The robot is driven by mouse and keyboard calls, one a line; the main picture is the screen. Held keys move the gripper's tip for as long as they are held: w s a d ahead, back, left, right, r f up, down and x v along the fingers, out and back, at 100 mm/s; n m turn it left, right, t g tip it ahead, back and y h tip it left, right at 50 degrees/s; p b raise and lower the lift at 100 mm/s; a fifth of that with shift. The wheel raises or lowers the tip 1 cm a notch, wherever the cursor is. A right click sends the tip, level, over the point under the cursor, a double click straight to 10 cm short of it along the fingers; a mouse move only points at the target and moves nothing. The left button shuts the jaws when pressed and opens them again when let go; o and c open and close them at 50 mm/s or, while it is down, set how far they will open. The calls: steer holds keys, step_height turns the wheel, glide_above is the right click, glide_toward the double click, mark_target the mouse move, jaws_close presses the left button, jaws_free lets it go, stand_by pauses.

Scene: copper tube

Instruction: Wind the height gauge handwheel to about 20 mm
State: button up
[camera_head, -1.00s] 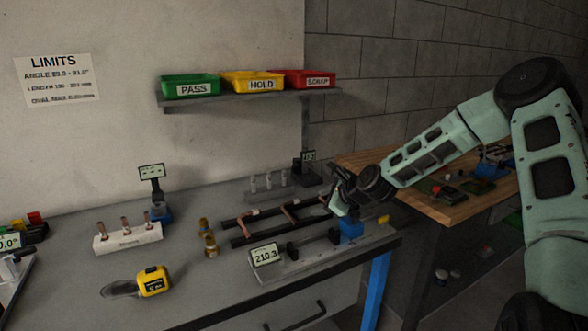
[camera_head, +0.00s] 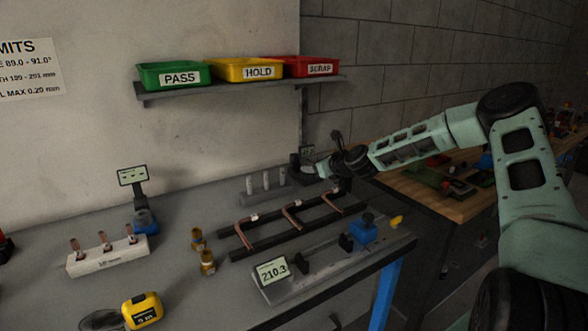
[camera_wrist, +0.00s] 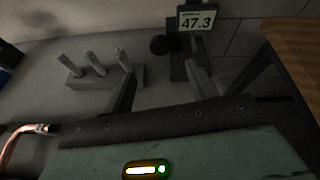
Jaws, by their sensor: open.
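The height gauge (camera_head: 302,166) stands at the back right of the grey bench, partly hidden by my gripper (camera_head: 322,170) in the head view. In the wrist view the gauge's display (camera_wrist: 197,21) reads 47.3. A dark round knob (camera_wrist: 161,45), which looks like the handwheel, sits left of the post below the display. In the wrist view my gripper (camera_wrist: 165,75) is open and empty, its two fingers spread and pointing toward the gauge. The knob lies beyond and between the fingertips, apart from them.
A grey block with several upright pins (camera_wrist: 95,66) stands just left of the fingers. Copper tubes (camera_head: 291,216) lie on a dark rack in front. A length gauge (camera_head: 272,270) reading 210.3 is at the front edge. A wooden bench (camera_head: 440,195) is to the right.

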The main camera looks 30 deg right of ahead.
mark_target(296, 166)
steer(key=b+x, duration=0.2)
steer(key=x, duration=1.1)
steer(key=shift+w+f, duration=0.1)
steer(key=shift+f, duration=0.05)
steer(key=shift+b, duration=0.3)
steer(key=c, duration=1)
